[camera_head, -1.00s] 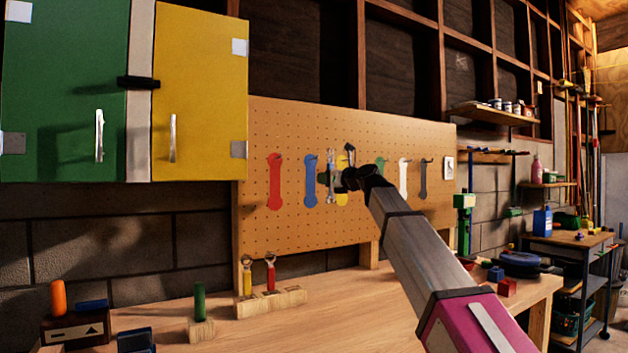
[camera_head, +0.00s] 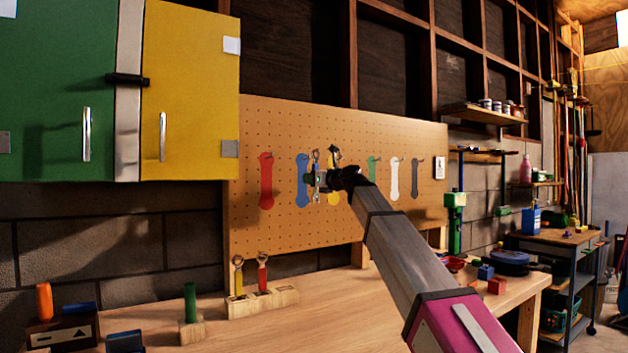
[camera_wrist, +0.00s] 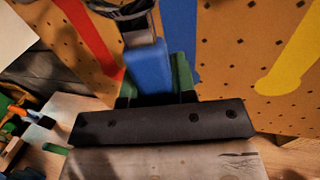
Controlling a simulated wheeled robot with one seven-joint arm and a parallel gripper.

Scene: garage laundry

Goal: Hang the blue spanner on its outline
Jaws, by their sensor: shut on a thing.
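My gripper (camera_head: 316,181) is shut on the blue spanner (camera_head: 316,162) in front of the pegboard. The spanner is upright, metal head up, and its blue handle shows between my green finger pads in the wrist view (camera_wrist: 150,68). The blue outline (camera_head: 301,183) is just left of my gripper in the head view. In the wrist view the blue outline (camera_wrist: 181,30) is behind the spanner, partly hidden by it and my fingers. Whether the spanner touches the board or a hook cannot be told.
The pegboard (camera_head: 345,228) also has a red outline (camera_head: 266,180) to the left, a yellow one (camera_head: 333,199) partly behind my wrist, and green, white and grey ones to the right. Red and yellow spanners stand in a wooden block (camera_head: 265,302) on the bench (camera_head: 330,320).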

